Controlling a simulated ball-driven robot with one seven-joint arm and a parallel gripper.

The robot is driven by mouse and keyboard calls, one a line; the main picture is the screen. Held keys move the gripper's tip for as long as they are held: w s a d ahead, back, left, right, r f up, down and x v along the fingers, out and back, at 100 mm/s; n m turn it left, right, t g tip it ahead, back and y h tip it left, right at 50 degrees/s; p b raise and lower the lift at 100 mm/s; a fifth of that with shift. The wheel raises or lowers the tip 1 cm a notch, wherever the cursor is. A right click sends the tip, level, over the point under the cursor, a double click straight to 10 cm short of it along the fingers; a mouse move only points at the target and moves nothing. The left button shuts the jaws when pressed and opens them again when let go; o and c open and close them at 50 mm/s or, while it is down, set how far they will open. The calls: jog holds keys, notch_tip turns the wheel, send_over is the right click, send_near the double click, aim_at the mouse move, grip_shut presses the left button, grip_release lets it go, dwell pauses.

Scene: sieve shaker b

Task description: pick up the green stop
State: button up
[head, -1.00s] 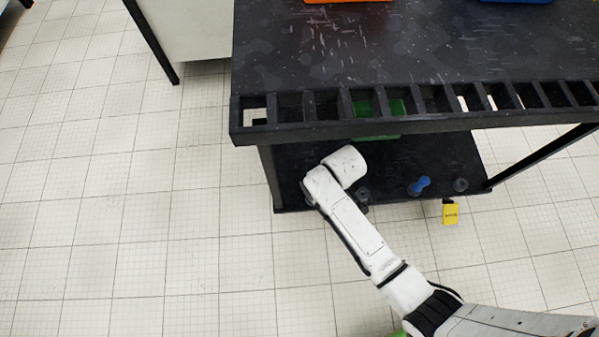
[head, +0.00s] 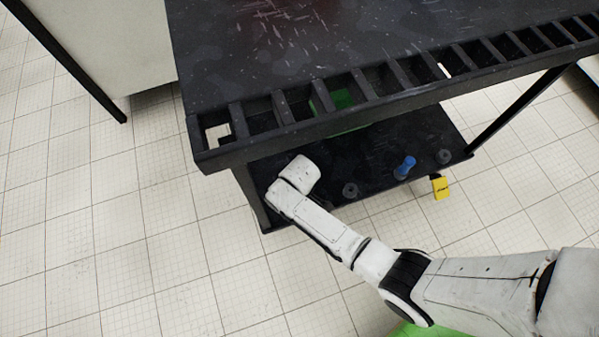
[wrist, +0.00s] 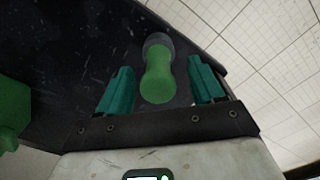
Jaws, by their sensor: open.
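The green stop (wrist: 158,78) shows in the wrist view as a rounded green knob on a dark round base at the dark shelf. My gripper (wrist: 160,65) is open, with a teal finger on each side of the stop. Gaps show between the stop and both fingers, so it is not gripped. In the head view my white arm reaches to the lower shelf (head: 375,152). There the gripper and the green stop are hidden behind the arm and the upper shelf.
A blue stop (head: 405,167) stands on the lower shelf, with dark round bases (head: 350,190) nearby. The slatted upper shelf (head: 290,110) overhangs. A green block (wrist: 12,112) is at the left in the wrist view.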

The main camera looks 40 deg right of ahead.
notch_tip(320, 180, down, 4)
jog(key=shift+d+r+b, duration=0.1)
jog(key=shift+r+b, duration=0.05)
jog(key=shift+b, duration=0.7)
jog(key=shift+c, duration=0.3)
jog(key=c, duration=1.1)
jog(key=shift+r, duration=0.15)
